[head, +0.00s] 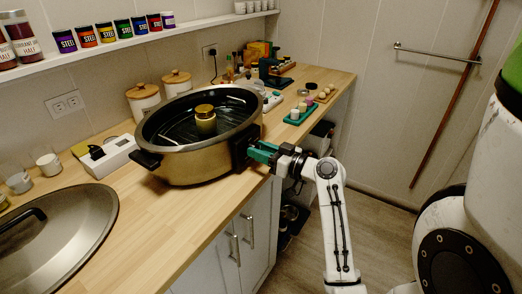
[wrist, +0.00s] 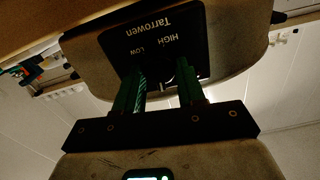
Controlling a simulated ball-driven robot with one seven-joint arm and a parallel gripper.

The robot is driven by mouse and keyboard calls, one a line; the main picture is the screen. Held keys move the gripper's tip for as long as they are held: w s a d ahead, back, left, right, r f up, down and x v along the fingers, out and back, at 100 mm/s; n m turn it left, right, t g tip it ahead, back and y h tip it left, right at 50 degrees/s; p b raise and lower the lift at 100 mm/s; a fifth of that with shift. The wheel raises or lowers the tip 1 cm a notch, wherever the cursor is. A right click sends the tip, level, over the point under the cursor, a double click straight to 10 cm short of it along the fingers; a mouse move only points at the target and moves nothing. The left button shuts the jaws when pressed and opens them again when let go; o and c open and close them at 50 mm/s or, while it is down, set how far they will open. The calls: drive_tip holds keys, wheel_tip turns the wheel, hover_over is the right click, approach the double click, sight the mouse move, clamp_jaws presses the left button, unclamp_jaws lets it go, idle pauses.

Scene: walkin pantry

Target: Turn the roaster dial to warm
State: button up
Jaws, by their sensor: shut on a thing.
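The gold roaster (head: 205,165) stands lidless on the wooden counter, with a dark inside and a gold-lidded jar (head: 205,119) in it. Its black control panel (head: 241,150) faces my arm. In the wrist view the panel (wrist: 110,42) appears upside down, with "Tarrowen", "HIGH" and "LOW" readable; I cannot make out a warm mark. My gripper (head: 262,152), with green fingers, is at the panel. In the wrist view my gripper (wrist: 161,82) has a finger on each side of the dark dial and is shut on it. The dial is mostly in shadow, so its setting cannot be read.
The roaster's lid (head: 65,245) lies on the counter at front left. A white device (head: 108,157) and canisters (head: 143,100) stand beside and behind the roaster. A green tray (head: 300,115) with small items is to the right. Cabinet doors (head: 240,245) are below; open floor lies right.

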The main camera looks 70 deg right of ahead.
drive_tip(key=m+p, duration=0.2)
drive_tip(key=m, duration=0.5)
drive_tip(key=shift+r+p, duration=0.1)
drive_tip(key=shift+p, duration=0.25)
drive_tip(key=m+p, duration=0.1)
drive_tip(key=m, duration=0.1)
drive_tip(key=m+p, duration=0.2)
drive_tip(key=m, duration=0.1)
drive_tip(key=shift+d+f, duration=0.15)
drive_tip(key=shift+f, duration=0.05)
drive_tip(key=shift+s+m, duration=0.1)
drive_tip(key=shift+m, duration=0.3)
drive_tip(key=o, duration=1)
drive_tip(key=b+v, duration=0.2)
drive_tip(key=v, duration=0.8)
drive_tip(key=shift+s, duration=0.4)
